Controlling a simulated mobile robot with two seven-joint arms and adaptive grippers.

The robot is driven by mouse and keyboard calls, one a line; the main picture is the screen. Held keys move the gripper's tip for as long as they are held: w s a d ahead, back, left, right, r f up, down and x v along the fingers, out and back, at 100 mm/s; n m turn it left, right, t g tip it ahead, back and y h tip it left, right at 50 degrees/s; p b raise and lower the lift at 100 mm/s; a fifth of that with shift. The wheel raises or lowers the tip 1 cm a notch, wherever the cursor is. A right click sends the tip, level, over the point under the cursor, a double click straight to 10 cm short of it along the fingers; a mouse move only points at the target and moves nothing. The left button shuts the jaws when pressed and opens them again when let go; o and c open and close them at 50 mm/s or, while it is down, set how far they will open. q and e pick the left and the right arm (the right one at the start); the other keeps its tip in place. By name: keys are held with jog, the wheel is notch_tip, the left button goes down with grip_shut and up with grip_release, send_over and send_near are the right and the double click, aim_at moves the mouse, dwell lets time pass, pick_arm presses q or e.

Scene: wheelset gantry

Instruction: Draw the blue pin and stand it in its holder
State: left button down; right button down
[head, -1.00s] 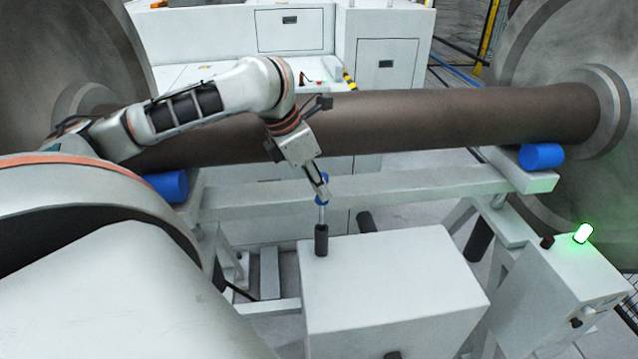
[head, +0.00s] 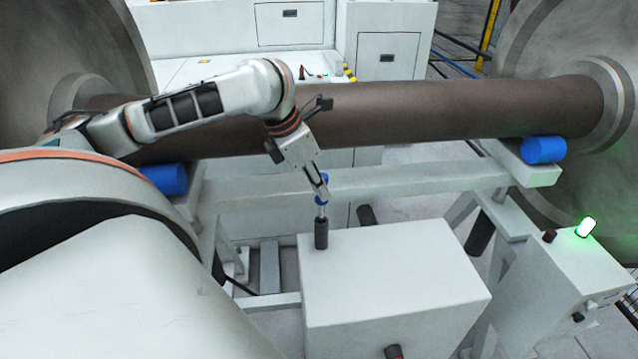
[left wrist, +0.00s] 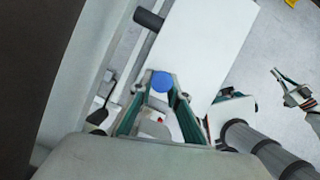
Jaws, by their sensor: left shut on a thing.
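My left gripper (head: 321,192) is shut on the blue pin (head: 321,201), above the white box. The pin stands about upright. Its pale shaft runs down from the blue part to the black cylindrical holder (head: 321,234) on the box's far left corner. The shaft's lower end meets the holder's top; how deep it sits inside is hidden. In the left wrist view, the pin's round blue top (left wrist: 162,81) shows between my fingertips, and the holder is hidden. My right gripper (left wrist: 294,92) seems to show at the right of that view, too small to judge; it is not in the head view.
The white box (head: 400,275) fills the lower middle. A brown axle (head: 430,112) crosses behind my arm between two large wheels. Blue rollers (head: 543,150) sit on the gantry frame. A control box with a lit green lamp (head: 585,227) stands at right.

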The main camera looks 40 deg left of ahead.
pick_arm(q)
jog(key=c, duration=1.8)
grip_release()
jog(key=shift+c, duration=0.2)
jog(key=v, duration=1.2)
jog(key=shift+s+f, duration=0.1)
jog(key=shift+f, duration=0.05)
